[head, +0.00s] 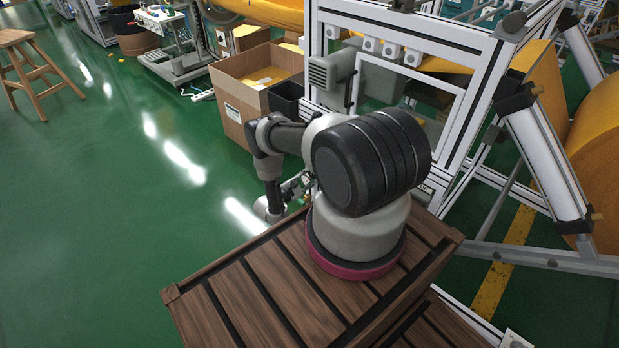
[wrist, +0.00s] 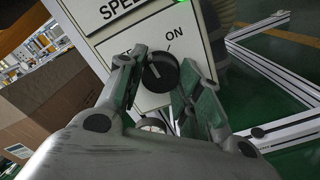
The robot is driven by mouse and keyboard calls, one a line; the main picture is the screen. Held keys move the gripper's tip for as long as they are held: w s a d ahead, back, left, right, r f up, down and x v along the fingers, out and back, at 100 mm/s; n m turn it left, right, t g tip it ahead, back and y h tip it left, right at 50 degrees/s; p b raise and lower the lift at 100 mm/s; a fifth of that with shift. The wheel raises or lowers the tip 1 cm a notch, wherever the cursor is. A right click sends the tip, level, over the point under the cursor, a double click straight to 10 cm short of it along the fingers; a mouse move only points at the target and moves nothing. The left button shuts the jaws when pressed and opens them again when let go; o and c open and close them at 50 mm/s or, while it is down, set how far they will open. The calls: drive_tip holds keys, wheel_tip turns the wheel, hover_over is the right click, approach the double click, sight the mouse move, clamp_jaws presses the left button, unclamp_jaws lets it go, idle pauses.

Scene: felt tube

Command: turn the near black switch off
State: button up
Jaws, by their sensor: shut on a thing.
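The near black switch (wrist: 162,72) is a round knob on a white panel (wrist: 122,36) in the wrist view. An "ON" label is printed at its upper right; a label to its left is mostly covered by a finger. A light mark on the knob's face points towards the upper left, away from "ON". My gripper (wrist: 163,80) has one finger on each side of the knob and is shut on it. In the head view my gripper (head: 296,186) is small and largely hidden behind my arm, and the switch cannot be made out.
Above the switch are a "SPEED" label (wrist: 122,8) and a green light (wrist: 180,2). A round white part (wrist: 152,125) shows below, between the fingers. Cardboard boxes (head: 235,110) stand left of the machine frame (head: 480,95).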

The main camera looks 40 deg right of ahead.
drive_tip(key=n, duration=0.4)
drive_tip(key=shift+n, duration=2.2)
drive_tip(key=o, duration=1.1)
drive_tip(key=shift+c, duration=0.2)
drive_tip(key=s+a, duration=0.1)
drive_tip(key=a, duration=1.1)
drive_tip(key=shift+s, duration=0.35)
drive_tip(key=shift+f, duration=0.1)
